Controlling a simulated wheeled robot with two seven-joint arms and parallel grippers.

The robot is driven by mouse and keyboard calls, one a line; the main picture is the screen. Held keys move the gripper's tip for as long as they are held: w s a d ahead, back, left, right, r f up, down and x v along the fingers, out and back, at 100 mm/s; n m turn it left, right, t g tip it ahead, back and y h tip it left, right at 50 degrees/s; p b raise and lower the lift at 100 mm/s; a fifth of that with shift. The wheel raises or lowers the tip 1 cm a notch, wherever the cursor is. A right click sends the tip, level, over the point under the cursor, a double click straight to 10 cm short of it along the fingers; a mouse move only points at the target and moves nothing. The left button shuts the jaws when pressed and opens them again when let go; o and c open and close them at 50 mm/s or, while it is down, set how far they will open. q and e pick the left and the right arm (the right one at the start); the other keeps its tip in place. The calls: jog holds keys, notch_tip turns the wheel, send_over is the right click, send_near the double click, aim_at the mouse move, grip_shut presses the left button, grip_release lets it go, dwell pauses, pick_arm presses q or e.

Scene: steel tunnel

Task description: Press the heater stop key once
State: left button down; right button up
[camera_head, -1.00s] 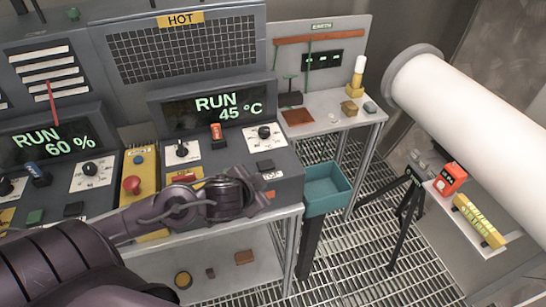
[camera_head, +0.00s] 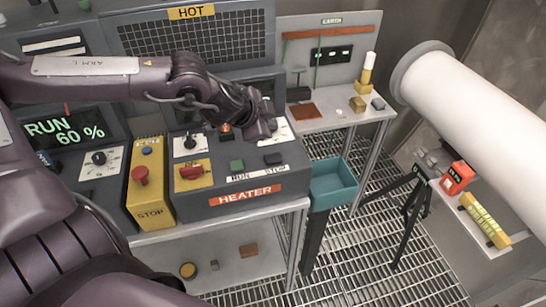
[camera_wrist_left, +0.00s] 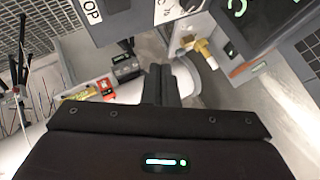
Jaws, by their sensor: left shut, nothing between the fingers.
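The heater stop key (camera_head: 273,159) is a small black square key on the front right of the heater panel, above the word STOP. The green run key (camera_head: 237,165) sits to its left. A red-orange HEATER label (camera_head: 246,195) is on the front edge. My left gripper (camera_head: 264,130) is above the panel, behind the stop key in the picture and apart from it. Its fingers (camera_wrist_left: 161,84) are shut and empty in the left wrist view. The wrist view shows part of the STOP lettering (camera_wrist_left: 91,11); I cannot make out the key there. My arm hides the heater display.
A yellow box with a red stop button (camera_head: 140,175) stands left of the heater panel, and a red switch (camera_head: 191,172) is on the panel. A teal bin (camera_head: 333,187) hangs at the right. A side bench (camera_head: 330,112) holds small items. A large white pipe (camera_head: 480,115) fills the right.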

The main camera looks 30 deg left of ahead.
pick_arm(q)
jog(key=shift+a+f, duration=0.1)
jog(key=b, duration=0.6)
send_over(270, 160)
notch_tip(270, 160, down, 8)
jog(key=shift+r, duration=0.15)
jog(key=shift+f+b, duration=0.5)
jog(key=shift+b, duration=0.1)
dwell(1.4)
jog(key=shift+f+b, duration=0.4)
jog(key=shift+b, duration=0.15)
jog(key=shift+f+b, duration=0.5)
jog(key=shift+b, duration=0.05)
dwell(0.5)
jog(key=shift+r+p, duration=0.65)
jog(key=shift+r, duration=0.3)
jog(key=shift+r, duration=0.1)
